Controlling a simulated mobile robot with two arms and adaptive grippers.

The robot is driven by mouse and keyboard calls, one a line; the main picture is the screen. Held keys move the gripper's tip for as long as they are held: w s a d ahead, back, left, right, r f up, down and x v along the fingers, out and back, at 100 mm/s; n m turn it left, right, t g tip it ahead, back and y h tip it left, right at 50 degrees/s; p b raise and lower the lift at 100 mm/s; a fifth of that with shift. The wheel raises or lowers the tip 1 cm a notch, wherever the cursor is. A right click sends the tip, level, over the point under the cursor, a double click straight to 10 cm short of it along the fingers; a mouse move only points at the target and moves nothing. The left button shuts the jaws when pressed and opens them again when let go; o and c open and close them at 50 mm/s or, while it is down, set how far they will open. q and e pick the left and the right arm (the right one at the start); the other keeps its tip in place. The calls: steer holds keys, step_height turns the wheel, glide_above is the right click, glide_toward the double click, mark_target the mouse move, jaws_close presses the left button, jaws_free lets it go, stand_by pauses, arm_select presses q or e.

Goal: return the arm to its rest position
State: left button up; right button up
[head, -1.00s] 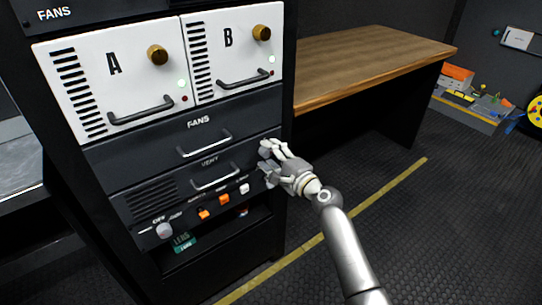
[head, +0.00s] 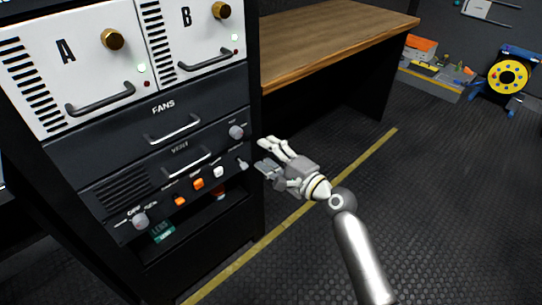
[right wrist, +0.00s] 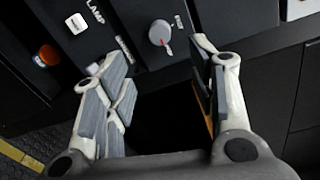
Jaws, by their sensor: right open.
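My right gripper (head: 270,160) is open and empty in the head view, just to the right of the rack's lower control panel. Its fingers point toward the rack and appear clear of the panel. In the right wrist view the two fingers of the right gripper (right wrist: 160,90) stand apart with nothing between them. My left gripper is not in view.
The black equipment rack (head: 225,195) carries white units A (head: 85,65) and B (head: 195,35) with handles. A wooden table (head: 340,32) stands behind it. A yellow cable reel (head: 508,76) is at the far right. The dark floor (head: 440,200) at right is open.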

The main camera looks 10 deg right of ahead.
steer(key=shift+s+d, duration=0.2)
steer(key=shift+s, duration=0.1)
steer(key=s+d+f+n+g+h, duration=0.25)
steer(key=s+f, duration=0.45)
steer(key=f, duration=0.4)
steer(key=s+d+f+n+g+h, duration=0.2)
steer(key=s+f+n+g, duration=0.15)
steer(key=s+f, duration=0.55)
steer(key=s+d+f+n+g+h, duration=0.2)
steer(key=s+f+n, duration=0.25)
steer(key=f, duration=0.85)
steer(key=s+d+f+n+g+h, duration=0.2)
steer(key=s+d+f+n, duration=0.15)
steer(key=s, duration=0.55)
steer(key=s+d+f+n+g+h, duration=0.2)
steer(key=s+d+f, duration=0.25)
steer(key=s, duration=0.35)
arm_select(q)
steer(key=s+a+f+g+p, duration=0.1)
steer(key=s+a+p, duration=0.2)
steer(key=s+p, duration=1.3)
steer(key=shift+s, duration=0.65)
arm_select(e)
steer(key=s+d+f+g, duration=0.1)
steer(key=s, duration=1.5)
steer(key=shift+d, duration=0.4)
